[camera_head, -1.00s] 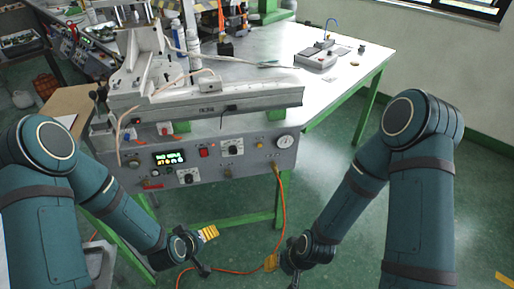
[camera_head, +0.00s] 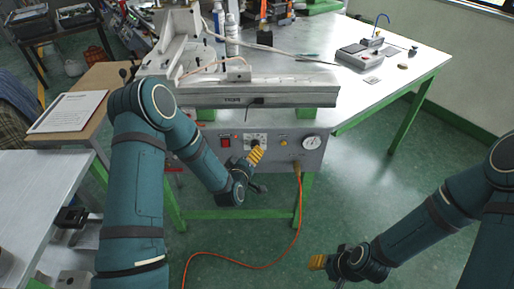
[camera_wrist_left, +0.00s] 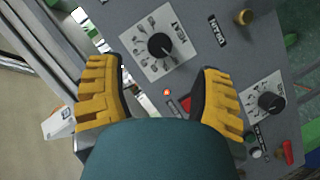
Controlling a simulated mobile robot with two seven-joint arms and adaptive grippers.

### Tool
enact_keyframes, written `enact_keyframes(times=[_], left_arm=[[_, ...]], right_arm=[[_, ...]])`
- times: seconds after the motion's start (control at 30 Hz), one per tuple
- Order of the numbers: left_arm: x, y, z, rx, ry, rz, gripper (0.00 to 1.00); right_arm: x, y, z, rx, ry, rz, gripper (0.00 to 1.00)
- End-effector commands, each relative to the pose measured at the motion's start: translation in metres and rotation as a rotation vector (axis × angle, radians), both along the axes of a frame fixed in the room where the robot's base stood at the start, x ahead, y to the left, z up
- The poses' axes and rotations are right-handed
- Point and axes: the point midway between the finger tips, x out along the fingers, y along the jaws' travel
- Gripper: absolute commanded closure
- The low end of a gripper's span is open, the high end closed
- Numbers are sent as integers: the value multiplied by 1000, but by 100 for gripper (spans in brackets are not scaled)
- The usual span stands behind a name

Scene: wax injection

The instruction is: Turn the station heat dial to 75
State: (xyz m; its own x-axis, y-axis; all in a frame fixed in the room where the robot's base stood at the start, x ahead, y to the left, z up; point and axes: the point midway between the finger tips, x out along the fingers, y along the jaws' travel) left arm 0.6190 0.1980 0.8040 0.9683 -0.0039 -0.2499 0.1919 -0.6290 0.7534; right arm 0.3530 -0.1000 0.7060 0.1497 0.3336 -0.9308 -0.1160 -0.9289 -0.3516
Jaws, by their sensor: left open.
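The station's front panel (camera_head: 210,160) carries an upper dial, a black knob on a white plate, partly behind my left gripper (camera_head: 256,156) in the head view. In the left wrist view the upper dial (camera_wrist_left: 160,45) lies just beyond the gap between the yellow fingers of my left gripper (camera_wrist_left: 158,75), which is open and apart from the knob. A second dial (camera_wrist_left: 265,103) sits at the right of that view.
A red switch (camera_head: 226,142) sits beside the upper dial. A brass knob (camera_head: 283,142) and a round gauge (camera_head: 312,142) are to its right. An orange hose (camera_head: 299,205) hangs from the panel. Open floor lies to the right.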

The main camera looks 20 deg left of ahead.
Motion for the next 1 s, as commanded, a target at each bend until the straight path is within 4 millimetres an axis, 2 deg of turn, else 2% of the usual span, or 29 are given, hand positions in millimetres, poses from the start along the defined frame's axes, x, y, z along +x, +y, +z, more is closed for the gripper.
enact_keyframes(times=[0.2, 0.4, 0.6, 0.87, 1.0], left_arm=[[41, -1, -12, 1, -1, -1, 34], [66, -1, -18, 1, 1, -1, 34], [75, -1, -20, 1, 1, 0, 34], [76, -1, -20, 1, 2, -1, 32], [76, 0, -20, 1, 1, 0, 82]], right_arm=[[1, 0, -8, -1, -3, -1, 53], [2, -1, -11, -2, -5, -2, 53], [3, -1, -12, -2, -6, -3, 53], [3, -1, -12, -2, -6, -3, 53], [3, -1, -12, -2, -6, -3, 53]])
